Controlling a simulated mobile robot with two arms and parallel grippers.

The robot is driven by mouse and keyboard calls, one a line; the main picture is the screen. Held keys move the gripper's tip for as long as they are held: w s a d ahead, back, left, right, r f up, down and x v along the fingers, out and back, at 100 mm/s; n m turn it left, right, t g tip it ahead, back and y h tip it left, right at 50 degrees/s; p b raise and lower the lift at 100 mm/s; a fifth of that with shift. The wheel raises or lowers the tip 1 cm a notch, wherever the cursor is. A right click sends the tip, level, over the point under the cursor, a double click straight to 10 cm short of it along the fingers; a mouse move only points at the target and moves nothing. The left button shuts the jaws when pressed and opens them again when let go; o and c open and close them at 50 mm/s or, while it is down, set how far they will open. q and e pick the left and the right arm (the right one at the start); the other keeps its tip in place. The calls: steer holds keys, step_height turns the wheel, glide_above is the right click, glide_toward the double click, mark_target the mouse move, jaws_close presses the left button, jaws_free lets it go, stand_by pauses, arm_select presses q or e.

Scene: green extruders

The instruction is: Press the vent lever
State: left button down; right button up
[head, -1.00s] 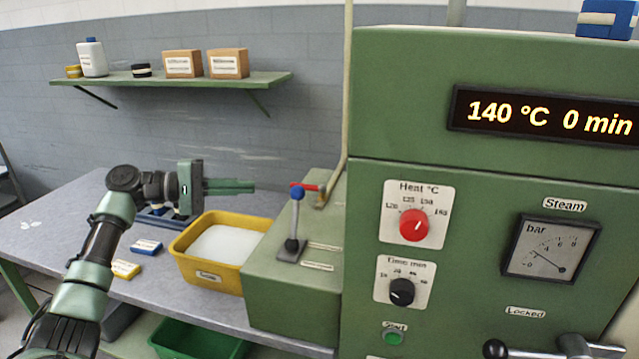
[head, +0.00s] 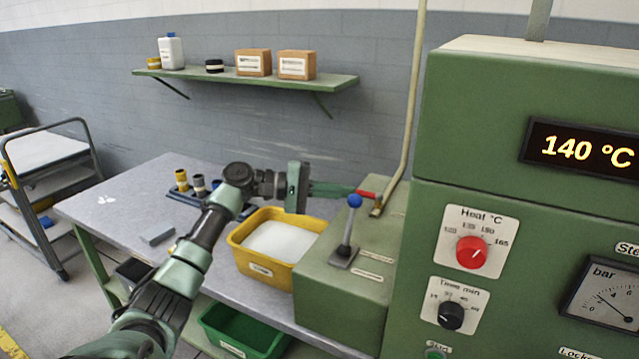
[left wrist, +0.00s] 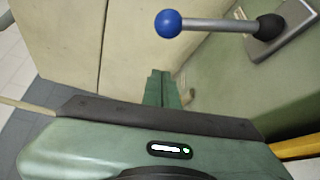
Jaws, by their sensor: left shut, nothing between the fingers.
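A lever with a blue ball knob (head: 354,201) stands upright on a green box (head: 340,300) beside the machine. In the left wrist view the blue knob (left wrist: 168,24) and its rod show above the fingers, with the dark pivot at upper right. A red handle (head: 367,195) shows behind the knob, near the pipe's lower end. No label names either as the vent lever. My left gripper (head: 340,190) is shut and empty, its green fingers pointing right with the tips close to the knob and red handle in the picture. Contact cannot be told. My right gripper is out of view.
The green machine (head: 520,220) with dials and a 140 °C display fills the right. A yellow tub (head: 250,262) of white material stands on the grey table (head: 120,205). A wall shelf (head: 245,85) holds boxes and bottles. A green bin (head: 225,325) sits below.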

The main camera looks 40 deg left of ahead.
mark_target(350, 224)
arm_select(q)
steer(key=shift+w+d+r, duration=0.1)
steer(key=shift+w+d, duration=0.3)
steer(key=shift+d, duration=0.25)
steer(key=s, duration=0.1)
steer(key=s+d+p, duration=0.1)
steer(key=s, duration=0.1)
steer(key=shift+s+d+r+p, duration=0.2)
steer(key=shift+r+p, duration=0.15)
steer(key=shift+p, duration=0.05)
